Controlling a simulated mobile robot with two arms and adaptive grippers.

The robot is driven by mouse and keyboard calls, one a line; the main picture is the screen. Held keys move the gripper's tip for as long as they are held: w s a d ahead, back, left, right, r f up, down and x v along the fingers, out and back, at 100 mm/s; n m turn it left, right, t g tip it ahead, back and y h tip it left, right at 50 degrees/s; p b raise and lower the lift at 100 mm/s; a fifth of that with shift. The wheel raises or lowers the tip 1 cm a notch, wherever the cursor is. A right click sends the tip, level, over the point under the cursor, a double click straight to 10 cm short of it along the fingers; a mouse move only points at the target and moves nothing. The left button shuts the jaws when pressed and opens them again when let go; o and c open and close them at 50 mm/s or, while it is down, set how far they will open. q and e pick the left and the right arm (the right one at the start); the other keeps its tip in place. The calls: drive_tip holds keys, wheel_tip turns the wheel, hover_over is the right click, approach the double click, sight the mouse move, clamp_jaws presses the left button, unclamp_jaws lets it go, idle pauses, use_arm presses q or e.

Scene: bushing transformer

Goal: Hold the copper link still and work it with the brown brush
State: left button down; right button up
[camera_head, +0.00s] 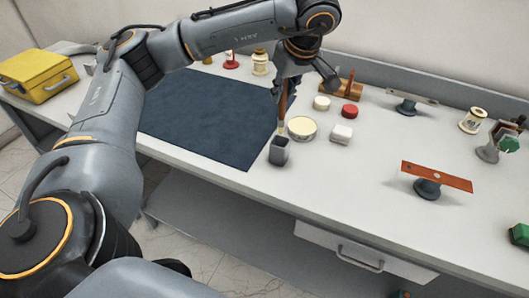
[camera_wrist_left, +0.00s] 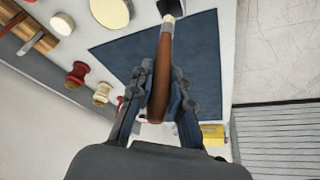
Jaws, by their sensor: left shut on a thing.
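The copper link (camera_head: 437,176) is a flat orange-brown bar lying on top of a dark round stand (camera_head: 428,189) at the right of the bench in the head view. My left gripper (camera_head: 291,82) is shut on the brown brush (camera_head: 283,109), held upright with its light tip down, near a small grey cup (camera_head: 279,149). In the left wrist view the brush (camera_wrist_left: 161,70) shows its brown handle between the two fingers of the left gripper (camera_wrist_left: 160,95). The left gripper is well to the left of the copper link. My right gripper is not in view.
A dark blue mat (camera_head: 207,115) covers the bench's left part. A round tin (camera_head: 302,128), white block (camera_head: 341,134) and red piece (camera_head: 350,111) stand near the brush. Behind are a grey bar on a stand (camera_head: 411,101) and a spool (camera_head: 473,120). Bench around the copper link is clear.

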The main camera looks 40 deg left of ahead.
sight(284, 118)
use_arm(q)
drive_tip(key=shift+a+f, duration=0.1)
drive_tip(key=shift+a, duration=0.05)
drive_tip(key=shift+w+d+n, duration=0.15)
drive_tip(key=shift+d+n, duration=0.1)
drive_tip(key=shift+n, duration=0.05)
drive_tip(key=shift+f, duration=0.3)
wheel_tip(284, 118, down, 4)
drive_tip(key=shift+a+r+p, duration=0.15)
drive_tip(key=shift+p, duration=0.4)
drive_tip(key=shift+f, duration=0.35)
wheel_tip(284, 118, down, 4)
drive_tip(key=shift+r+p, duration=0.2)
drive_tip(key=shift+p, duration=0.35)
drive_tip(key=shift+f, duration=0.45)
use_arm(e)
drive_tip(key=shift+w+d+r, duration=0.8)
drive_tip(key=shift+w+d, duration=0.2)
